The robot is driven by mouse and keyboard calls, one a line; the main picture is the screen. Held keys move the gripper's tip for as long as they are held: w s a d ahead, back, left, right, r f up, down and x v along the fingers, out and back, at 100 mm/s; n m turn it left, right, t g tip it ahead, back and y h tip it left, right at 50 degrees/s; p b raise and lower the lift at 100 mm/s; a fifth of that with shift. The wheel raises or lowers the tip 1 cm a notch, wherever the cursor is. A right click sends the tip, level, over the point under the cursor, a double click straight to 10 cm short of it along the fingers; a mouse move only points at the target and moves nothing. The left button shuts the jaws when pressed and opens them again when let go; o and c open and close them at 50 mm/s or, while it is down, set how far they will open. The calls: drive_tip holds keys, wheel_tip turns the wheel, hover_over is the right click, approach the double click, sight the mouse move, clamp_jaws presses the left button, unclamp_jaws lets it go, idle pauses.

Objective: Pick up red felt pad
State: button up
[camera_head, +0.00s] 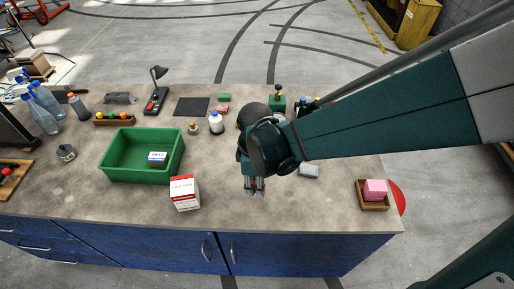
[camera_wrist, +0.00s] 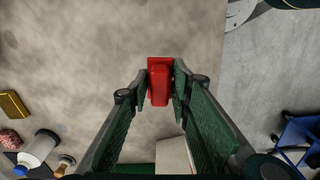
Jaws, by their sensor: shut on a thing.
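My gripper (camera_head: 254,188) points down over the front middle of the workbench in the head view. In the wrist view its two green fingers (camera_wrist: 161,88) are shut on a red felt pad (camera_wrist: 159,82), one finger on each side. The pad looks like a small red block at the fingertips, with the bare grey bench top behind it. In the head view only a trace of red shows between the fingers. I cannot tell whether the pad touches the bench.
A white and red carton (camera_head: 185,193) stands left of my gripper, with a green bin (camera_head: 111,165) behind it. A grey-white block (camera_head: 309,171) lies to the right. A wooden tray (camera_head: 373,207) with pink blocks (camera_head: 375,189) sits near the right edge. Bench between is clear.

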drive_tip(key=shift+r, duration=2.3)
